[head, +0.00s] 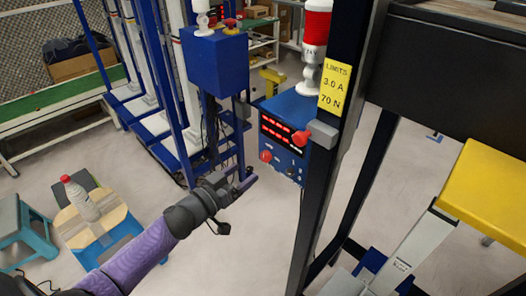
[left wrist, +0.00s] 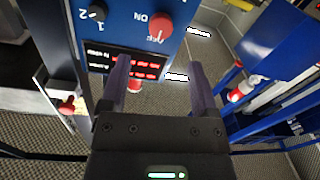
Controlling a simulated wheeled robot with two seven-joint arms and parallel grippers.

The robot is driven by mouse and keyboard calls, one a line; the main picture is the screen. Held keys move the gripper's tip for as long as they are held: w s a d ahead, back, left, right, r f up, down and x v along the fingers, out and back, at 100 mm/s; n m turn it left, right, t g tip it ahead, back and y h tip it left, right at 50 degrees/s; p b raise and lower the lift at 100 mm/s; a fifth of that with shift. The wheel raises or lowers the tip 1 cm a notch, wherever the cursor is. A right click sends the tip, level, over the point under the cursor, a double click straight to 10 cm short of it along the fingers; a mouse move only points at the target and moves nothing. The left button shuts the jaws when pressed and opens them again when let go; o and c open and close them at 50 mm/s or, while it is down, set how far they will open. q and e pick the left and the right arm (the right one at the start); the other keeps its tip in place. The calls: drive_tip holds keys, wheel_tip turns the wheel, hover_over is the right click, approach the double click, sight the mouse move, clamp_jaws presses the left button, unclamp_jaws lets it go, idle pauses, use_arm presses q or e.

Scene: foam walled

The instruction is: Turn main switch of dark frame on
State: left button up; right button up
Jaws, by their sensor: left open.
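The dark frame (head: 311,215) stands right of centre in the head view and carries a blue control box (head: 284,106) with red lit displays. The red main switch (head: 265,156) is on the box's lower left front. In the left wrist view the box appears upside down, with the red switch (left wrist: 160,26) beside an "ON" label and a black knob (left wrist: 97,13) marked 1 and 2. My left gripper (head: 247,182) is open and empty, below and left of the switch and apart from it. In the left wrist view its fingers (left wrist: 159,78) are spread before the panel. My right gripper is not in view.
A red knob on a grey block (head: 322,134) juts from the frame's post near the box. A yellow limits sign (head: 335,88) hangs above it. Another blue box on a blue frame (head: 214,62) stands behind my left gripper. A stool with a bottle (head: 80,199) stands at left.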

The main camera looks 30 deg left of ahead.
sight(264, 158)
use_arm(q)
drive_tip(key=x, duration=0.3)
drive_tip(key=b+x, duration=0.1)
drive_tip(key=x, duration=0.2)
drive_tip(key=shift+f, duration=0.25)
drive_tip(key=shift+w+d+r, duration=0.1)
drive_tip(key=shift+w, duration=0.3)
clamp_jaws()
